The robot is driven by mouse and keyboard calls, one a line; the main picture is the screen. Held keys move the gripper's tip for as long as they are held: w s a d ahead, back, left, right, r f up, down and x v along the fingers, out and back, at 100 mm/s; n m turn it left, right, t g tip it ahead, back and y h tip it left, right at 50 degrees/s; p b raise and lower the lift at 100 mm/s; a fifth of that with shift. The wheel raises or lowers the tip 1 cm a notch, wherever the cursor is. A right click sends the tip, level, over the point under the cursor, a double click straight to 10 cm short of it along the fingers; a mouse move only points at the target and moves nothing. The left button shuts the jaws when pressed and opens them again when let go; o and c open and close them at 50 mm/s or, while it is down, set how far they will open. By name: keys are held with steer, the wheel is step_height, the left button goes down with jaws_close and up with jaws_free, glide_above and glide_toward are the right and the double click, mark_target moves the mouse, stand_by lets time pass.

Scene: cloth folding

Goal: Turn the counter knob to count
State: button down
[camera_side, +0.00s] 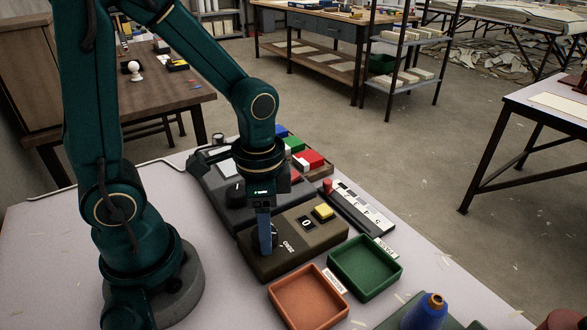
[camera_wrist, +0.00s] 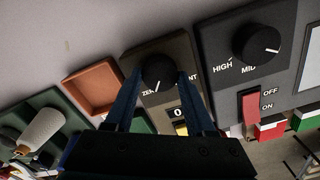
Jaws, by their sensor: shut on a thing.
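The counter box (camera_side: 290,245) is a dark olive box on the table in the side view. It has a yellow button (camera_side: 323,211) and a small display reading 0 (camera_side: 306,222). Its black counter knob (camera_wrist: 159,72) shows in the wrist view between my fingers, with a white pointer line toward the "ZERO" label at its lower left. The right label is partly hidden, with "NT" showing. My gripper (camera_wrist: 155,80) is shut on the knob, one blue finger on each side. In the side view my gripper (camera_side: 265,240) points down at the box and hides most of the knob.
A grey panel (camera_wrist: 240,75) with a HIGH/MID knob (camera_wrist: 256,42) and a red OFF/ON switch (camera_wrist: 251,105) stands close beside the counter box. An orange tray (camera_side: 308,297) and a green tray (camera_side: 365,266) lie in front.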

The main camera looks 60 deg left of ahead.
steer(key=n, duration=1.2)
steer(key=shift+a, duration=0.1)
steer(key=shift+n, duration=2.1)
steer(key=shift+c, duration=1.2)
jaws_free()
